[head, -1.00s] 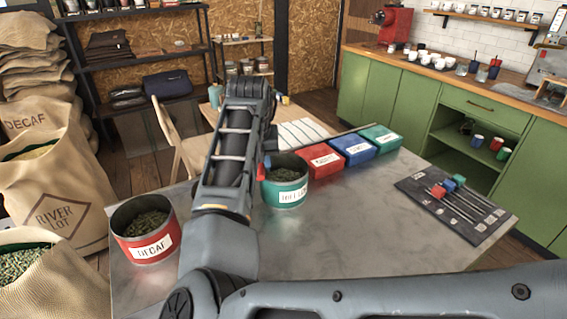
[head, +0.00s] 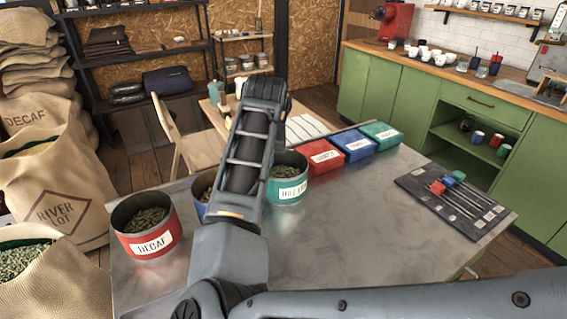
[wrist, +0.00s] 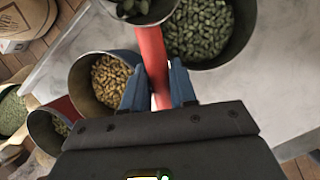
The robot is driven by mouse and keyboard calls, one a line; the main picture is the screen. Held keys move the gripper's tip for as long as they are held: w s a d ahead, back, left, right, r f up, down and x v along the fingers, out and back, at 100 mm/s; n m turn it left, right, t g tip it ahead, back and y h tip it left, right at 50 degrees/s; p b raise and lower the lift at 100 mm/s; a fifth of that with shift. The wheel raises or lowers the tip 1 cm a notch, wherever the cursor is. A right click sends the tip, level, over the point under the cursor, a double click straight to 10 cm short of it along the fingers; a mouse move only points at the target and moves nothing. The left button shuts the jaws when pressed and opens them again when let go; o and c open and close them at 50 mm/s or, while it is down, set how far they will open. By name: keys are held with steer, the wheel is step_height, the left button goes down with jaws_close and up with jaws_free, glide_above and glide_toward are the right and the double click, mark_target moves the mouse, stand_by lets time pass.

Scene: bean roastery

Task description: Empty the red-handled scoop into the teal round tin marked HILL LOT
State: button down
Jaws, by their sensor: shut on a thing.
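The teal round tin (head: 287,190) marked HILL LOT stands on the metal table, just right of my arm. In the wrist view the tin (wrist: 248,35) is at the upper right and holds green beans. My gripper (wrist: 154,78) is shut on the red handle (wrist: 152,50) of the scoop. The scoop's bowl (wrist: 172,10) is at the top edge, partly cut off, with dark green contents still in it. In the picture it overlaps the left part of the teal tin's mouth. My arm hides the gripper and scoop in the head view.
Red (head: 321,161), blue (head: 354,149) and teal (head: 381,136) boxes line the far edge. A dark mat (head: 480,222) with tools lies right. The table's middle is clear.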

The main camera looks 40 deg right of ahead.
steer(key=shift+m+t+y, duration=0.3)
steer(key=shift+t+y, duration=0.2)
steer(key=shift+t, duration=0.9)
stand_by(0.6)
steer(key=shift+t+y+b, duration=0.4)
steer(key=shift+t+b, duration=0.9)
steer(key=shift+b, duration=1.1)
steer(key=shift+s+d+m+t+b, duration=0.25)
steer(key=shift+s+t+b, duration=0.2)
steer(key=shift+t+b, duration=0.6)
steer(key=shift+m+t+y+b, duration=0.5)
steer(key=shift+t+b, duration=0.85)
steer(key=shift+b, duration=1.5)
steer(key=shift+f+b, duration=0.15)
steer(key=shift+b, duration=0.25)
